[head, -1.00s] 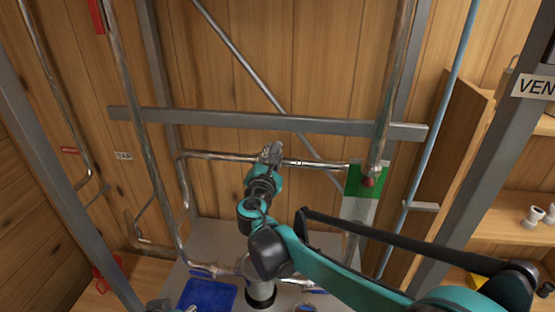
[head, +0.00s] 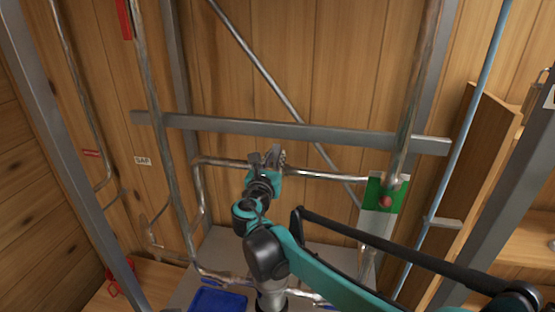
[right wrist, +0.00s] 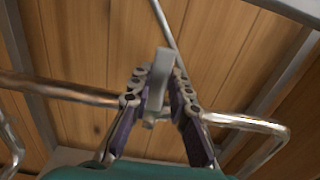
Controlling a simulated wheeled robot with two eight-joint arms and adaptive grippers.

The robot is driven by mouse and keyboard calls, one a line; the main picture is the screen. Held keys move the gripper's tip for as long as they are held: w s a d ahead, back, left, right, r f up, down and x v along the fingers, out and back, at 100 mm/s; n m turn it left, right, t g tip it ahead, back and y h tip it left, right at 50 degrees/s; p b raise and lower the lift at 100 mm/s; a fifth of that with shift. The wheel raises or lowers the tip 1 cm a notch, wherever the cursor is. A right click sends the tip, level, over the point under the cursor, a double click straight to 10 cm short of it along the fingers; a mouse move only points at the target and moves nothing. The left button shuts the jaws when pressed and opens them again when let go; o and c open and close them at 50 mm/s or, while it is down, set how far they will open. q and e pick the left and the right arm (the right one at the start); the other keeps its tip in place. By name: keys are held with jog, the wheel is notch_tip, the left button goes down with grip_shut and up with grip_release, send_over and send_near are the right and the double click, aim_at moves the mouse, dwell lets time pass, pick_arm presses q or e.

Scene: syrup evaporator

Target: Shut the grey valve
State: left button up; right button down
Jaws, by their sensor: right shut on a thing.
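The grey valve's lever (right wrist: 159,80) shows in the right wrist view as a pale grey bar. It lies between the two fingers of my right gripper (right wrist: 158,100), which is shut on it. In that view the lever points up, across the line of the horizontal metal pipe (right wrist: 60,90). In the head view my right gripper (head: 270,158) is at the middle of this pipe (head: 325,176), and the fingers and my arm hide most of the valve. My left gripper is not in view.
A grey crossbar (head: 300,131) runs above the pipe. A green plate (head: 398,197) with a red knob (head: 385,201) is to the right, on a vertical pipe. A blue tray (head: 218,301) lies below left. A plank wall stands behind.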

dwell(0.4)
jog(key=c, duration=1.4)
grip_release()
jog(key=shift+a, duration=0.1)
jog(key=shift+s, duration=0.1)
jog(key=v, duration=1.2)
jog(key=s+d+f+m+g+b, duration=0.35)
jog(key=d+f+m+b, duration=0.35)
jog(key=f, duration=0.5)
jog(key=s+d+f+m+g+b, duration=0.3)
jog(key=s+d+f+m+b, duration=0.3)
jog(key=d+f, duration=0.45)
jog(key=s+f+m+g+y+b, duration=0.2)
jog(key=s+f+m+b, duration=0.4)
jog(key=f+m, duration=0.4)
jog(key=s+f+m+g+y+b, duration=0.1)
jog(key=s+f+m+y+b, duration=0.2)
jog(key=f, duration=1.1)
jog(key=s+m+b, duration=0.3)
jog(key=s+m, duration=0.1)
jog(key=m, duration=0.2)
jog(key=shift+d+f+m+g, duration=0.2)
jog(key=shift+f+m+g, duration=0.15)
jog(key=shift+m, duration=0.05)
